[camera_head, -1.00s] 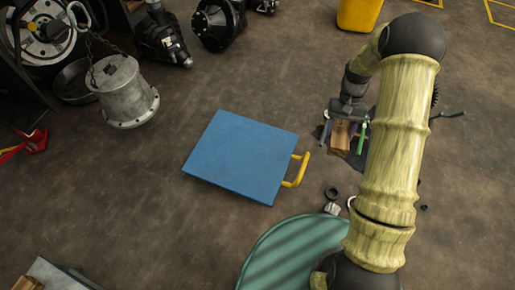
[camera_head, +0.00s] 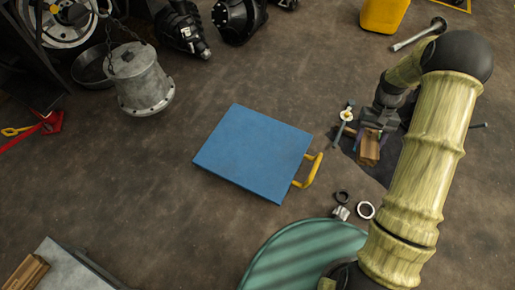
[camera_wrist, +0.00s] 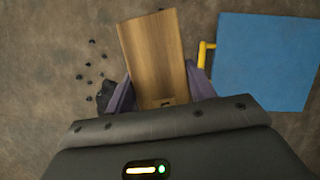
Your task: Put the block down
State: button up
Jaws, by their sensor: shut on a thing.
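A brown wooden block (camera_head: 369,148) is held in my gripper (camera_head: 371,133), to the right of the blue board in the head view. In the wrist view the block (camera_wrist: 153,55) stands out between the two purple fingers of my gripper (camera_wrist: 160,92), which are shut on its near end. The block seems held above the floor; its exact height is hard to tell. Another wooden block (camera_head: 26,272) lies on a grey plate (camera_head: 66,262) at the lower left of the head view.
The blue board (camera_head: 255,150) with a yellow handle (camera_head: 312,171) lies on the floor, and shows in the wrist view (camera_wrist: 268,62). Rings (camera_head: 365,210) and tools (camera_head: 345,120) lie near my arm. Floor left of the board is clear.

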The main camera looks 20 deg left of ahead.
jog(key=w+a+f+n+t+h+b, duration=0.2)
jog(key=w+a+f+n+h+b, duration=0.15)
jog(key=a+f+n, duration=0.4)
jog(key=n+t+y+b, duration=0.4)
jog(key=n+t+b, duration=0.4)
jog(key=n, duration=1.8)
send_over(273, 152)
jog(key=s, duration=0.2)
notch_tip(273, 152, down, 17)
jog(key=g, duration=0.1)
jog(key=shift+a+r+b, duration=0.15)
jog(key=shift+r+b, duration=0.1)
jog(key=shift+b, duration=0.1)
jog(key=shift+f, duration=0.1)
notch_tip(273, 152, down, 6)
jog(key=b, duration=0.4)
jog(key=shift+f, duration=0.1)
jog(key=shift+f+b, duration=1.25)
jog(key=shift+f, duration=0.55)
